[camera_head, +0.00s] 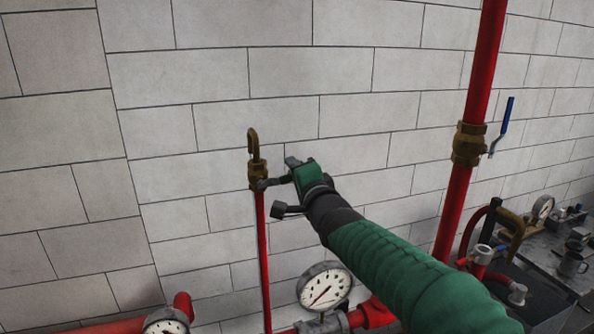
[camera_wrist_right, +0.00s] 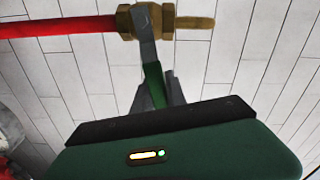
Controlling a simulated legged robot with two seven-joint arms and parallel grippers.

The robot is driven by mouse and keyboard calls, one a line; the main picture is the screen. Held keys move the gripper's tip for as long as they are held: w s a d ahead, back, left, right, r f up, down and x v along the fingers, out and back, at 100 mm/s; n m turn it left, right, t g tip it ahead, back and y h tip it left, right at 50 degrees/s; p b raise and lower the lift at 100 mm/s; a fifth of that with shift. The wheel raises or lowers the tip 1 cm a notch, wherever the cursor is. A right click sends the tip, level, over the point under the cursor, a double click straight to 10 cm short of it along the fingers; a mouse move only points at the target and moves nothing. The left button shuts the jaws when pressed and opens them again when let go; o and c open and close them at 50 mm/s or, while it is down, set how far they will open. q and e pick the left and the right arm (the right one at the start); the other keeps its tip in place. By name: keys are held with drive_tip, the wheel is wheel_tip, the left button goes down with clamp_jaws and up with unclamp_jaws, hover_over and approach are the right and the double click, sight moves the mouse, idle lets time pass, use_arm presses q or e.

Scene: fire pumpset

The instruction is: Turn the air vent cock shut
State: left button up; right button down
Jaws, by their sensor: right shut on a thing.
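The air vent cock (camera_head: 258,176) is a small brass fitting on top of a thin upright red pipe (camera_head: 263,255), with a curved brass outlet (camera_head: 253,143) above it. In the right wrist view its brass body (camera_wrist_right: 148,20) is at the top. A grey lever (camera_wrist_right: 146,48) with what looks like a green sleeve runs from it towards my right gripper (camera_wrist_right: 158,88). The fingers are closed around the lever's sleeve. In the head view my right gripper (camera_head: 283,182) is just right of the cock. My left gripper is not in view.
A pressure gauge (camera_head: 324,287) sits below my right arm. A thick red pipe (camera_head: 470,120) with a blue-handled valve (camera_head: 468,145) stands to the right. A dark bench with tools (camera_head: 565,250) is at far right. The tiled wall is behind the cock; left is clear.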

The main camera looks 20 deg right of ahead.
drive_tip(key=shift+f+m+b, duration=0.95)
drive_tip(key=shift+f+m, duration=0.2)
drive_tip(key=shift+m, duration=0.15)
drive_tip(key=c, duration=1.5)
unclamp_jaws()
drive_tip(key=shift+c, duration=0.2)
drive_tip(key=shift+o, duration=1)
drive_tip(key=shift+w, duration=0.3)
